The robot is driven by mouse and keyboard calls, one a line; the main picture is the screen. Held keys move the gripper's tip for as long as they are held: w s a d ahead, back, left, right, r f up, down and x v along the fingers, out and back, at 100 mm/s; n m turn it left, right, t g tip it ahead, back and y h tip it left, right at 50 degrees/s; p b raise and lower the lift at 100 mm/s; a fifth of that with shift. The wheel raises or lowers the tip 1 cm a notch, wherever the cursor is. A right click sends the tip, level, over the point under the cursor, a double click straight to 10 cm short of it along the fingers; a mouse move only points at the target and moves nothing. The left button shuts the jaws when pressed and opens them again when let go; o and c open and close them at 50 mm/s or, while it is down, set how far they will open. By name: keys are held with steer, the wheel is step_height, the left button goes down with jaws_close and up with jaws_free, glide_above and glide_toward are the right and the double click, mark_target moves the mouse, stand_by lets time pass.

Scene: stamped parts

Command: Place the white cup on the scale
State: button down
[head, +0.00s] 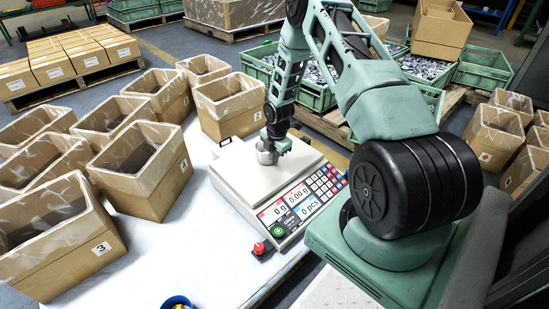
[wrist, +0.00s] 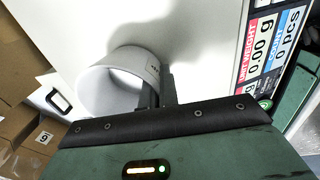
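The white cup (wrist: 103,92) shows in the wrist view with its open mouth toward the camera. In the head view the cup (head: 265,155) is small, under my gripper (head: 275,142), over the pale top plate of the scale (head: 244,172). My gripper (wrist: 158,92) is shut on the cup's wall, one finger inside the mouth and one outside. The scale's displays read 0 g, 0.00 g and 0 pcs. A shadow falls on the plate (wrist: 210,55) beside the cup. Whether the cup's base touches the plate is hidden.
Several lined cardboard boxes (head: 140,168) stand left of and behind the scale, one close behind it (head: 229,105). Green crates of metal parts (head: 310,92) stand behind.

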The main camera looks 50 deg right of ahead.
steer(key=shift+f, duration=0.1)
steer(key=c, duration=1.7)
jaws_free()
step_height(320, 180, up, 12)
steer(key=s+p, duration=0.1)
steer(key=p, duration=0.5)
steer(key=s+a+r+m, duration=0.1)
steer(key=a+r, duration=0.4)
steer(key=a, duration=0.3)
steer(key=a+r+m, duration=0.2)
steer(key=a+r, duration=0.3)
steer(key=a, duration=0.3)
steer(key=s+a+r+m, duration=0.1)
steer(key=a+r, duration=0.5)
steer(key=a, duration=0.2)
steer(key=s+a+r+m, duration=0.2)
steer(key=s+a, duration=0.3)
steer(key=s, duration=0.3)
steer(key=s+a+r+m, duration=0.2)
steer(key=s+a+r, duration=0.2)
steer(key=s+a, duration=0.2)
steer(key=s+a+r+m+g, duration=0.1)
steer(key=s+a+r, duration=0.3)
steer(key=s, duration=0.7)
steer(key=shift+a+m+y, duration=0.3)
steer(key=shift+a+m, duration=0.1)
steer(key=shift+a, duration=0.35)
